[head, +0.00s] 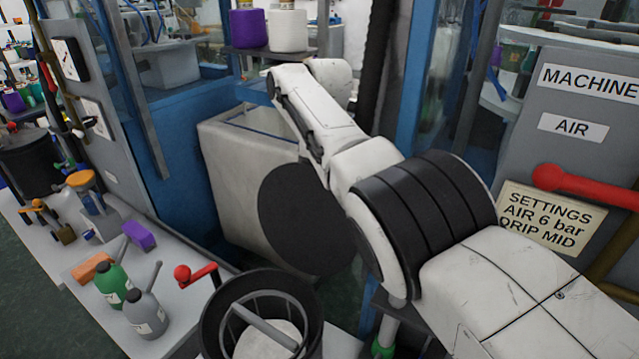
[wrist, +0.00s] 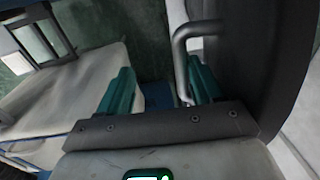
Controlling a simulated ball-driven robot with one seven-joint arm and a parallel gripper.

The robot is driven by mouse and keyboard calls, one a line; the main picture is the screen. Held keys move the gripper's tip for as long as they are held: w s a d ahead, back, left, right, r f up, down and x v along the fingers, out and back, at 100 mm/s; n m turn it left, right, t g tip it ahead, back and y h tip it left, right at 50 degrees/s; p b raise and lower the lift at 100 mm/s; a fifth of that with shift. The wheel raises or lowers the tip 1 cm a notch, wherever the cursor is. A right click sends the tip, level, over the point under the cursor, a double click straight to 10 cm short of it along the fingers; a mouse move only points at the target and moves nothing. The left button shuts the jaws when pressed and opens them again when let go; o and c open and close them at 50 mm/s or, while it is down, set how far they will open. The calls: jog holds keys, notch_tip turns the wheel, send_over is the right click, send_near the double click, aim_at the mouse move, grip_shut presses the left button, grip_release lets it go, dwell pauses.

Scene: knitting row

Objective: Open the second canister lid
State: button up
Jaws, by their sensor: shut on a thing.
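A large dark round lid (head: 300,220) stands tilted nearly upright below the end of my arm, behind a black canister (head: 212,325) at the bottom of the head view. The canister's top is open, with a grey bar and a pale round thing inside. In the wrist view the dark lid (wrist: 245,60) fills the right side, and its grey bent handle (wrist: 184,62) lies by my right finger. My gripper (wrist: 160,66), with teal fingers, is shut on the handle. The head view hides my gripper. I cannot tell whether the lid touches the canister.
A red crank (head: 198,275) stands left of the canister. Green (head: 113,285) and grey (head: 146,314) bottles stand on the pale bench. A large pale bin (head: 235,180) is behind the lid. A grey machine panel with a red lever (head: 585,187) is at right.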

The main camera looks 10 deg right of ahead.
jog(key=shift+s+d+f, duration=0.1)
jog(key=shift+d+f, duration=0.05)
jog(key=shift+f, duration=0.4)
jog(key=shift+s+d+f, duration=0.1)
jog(key=shift+d+f, duration=0.05)
jog(key=shift+f, duration=0.4)
jog(key=o, duration=0.9)
jog(key=shift+w+f, duration=0.1)
jog(key=shift+w, duration=0.05)
jog(key=shift+c, duration=0.5)
jog(key=shift+a, duration=0.1)
jog(key=shift+c, duration=0.9)
jog(key=shift+r, duration=0.55)
jog(key=shift+c, duration=0.2)
jog(key=r+p, duration=0.1)
jog(key=r, duration=0.2)
jog(key=r+p, duration=0.2)
jog(key=r, duration=0.1)
jog(key=r+p, duration=0.1)
jog(key=r, duration=0.2)
jog(key=shift+w+d+r+p, duration=0.2)
jog(key=shift+w+d+p, duration=0.1)
jog(key=shift+w+p, duration=0.05)
jog(key=shift+r+p, duration=0.7)
jog(key=shift+r, duration=0.05)
